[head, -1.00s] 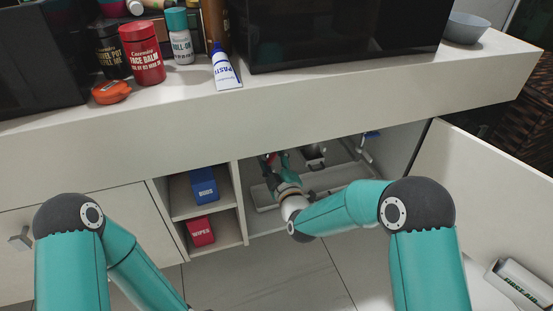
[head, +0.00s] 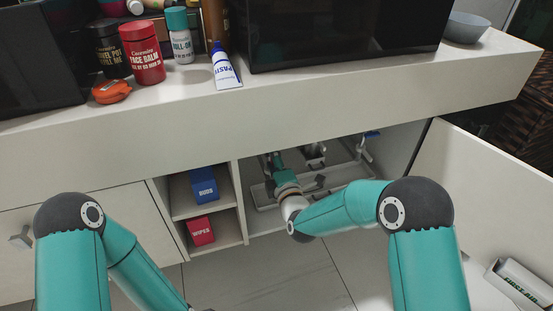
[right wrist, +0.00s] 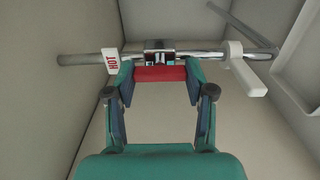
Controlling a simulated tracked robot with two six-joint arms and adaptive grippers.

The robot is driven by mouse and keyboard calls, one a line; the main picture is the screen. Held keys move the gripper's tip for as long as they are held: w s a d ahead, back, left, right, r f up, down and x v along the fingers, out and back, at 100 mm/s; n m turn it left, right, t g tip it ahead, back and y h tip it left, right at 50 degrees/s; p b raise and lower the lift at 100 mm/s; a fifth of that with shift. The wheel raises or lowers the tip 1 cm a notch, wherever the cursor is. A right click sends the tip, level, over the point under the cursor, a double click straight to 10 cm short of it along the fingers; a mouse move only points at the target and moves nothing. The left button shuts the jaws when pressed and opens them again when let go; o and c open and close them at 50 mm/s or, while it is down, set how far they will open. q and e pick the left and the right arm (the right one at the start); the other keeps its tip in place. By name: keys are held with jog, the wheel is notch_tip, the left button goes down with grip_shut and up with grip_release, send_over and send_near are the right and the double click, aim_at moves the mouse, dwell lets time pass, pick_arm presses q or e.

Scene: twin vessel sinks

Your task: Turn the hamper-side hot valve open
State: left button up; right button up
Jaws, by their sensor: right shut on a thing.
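The hot valve's red lever (right wrist: 160,74) is in the right wrist view, in front of the metal valve body (right wrist: 160,53) on a horizontal pipe. The lever lies roughly parallel to the pipe. A white tag (right wrist: 112,62) reading HOT hangs on the pipe left of the valve. My right gripper (right wrist: 159,80) is shut on the red lever, one finger at each end. In the head view my right gripper (head: 276,160) reaches into the open cabinet under the counter and hides the lever. My left arm comes in at the lower left; its gripper is out of the picture.
A blue-handled valve (head: 372,134) is farther right in the cabinet. A white fitting (right wrist: 247,72) sits on the pipe right of the red lever. The open door (head: 490,180) bounds the right. Shelves with a blue box (head: 203,186) and red box (head: 200,231) stand left.

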jog(key=shift+f, duration=0.1)
dwell(0.3)
jog(key=o, duration=1.2)
jog(key=shift+c, duration=0.2)
jog(key=v, duration=1.2)
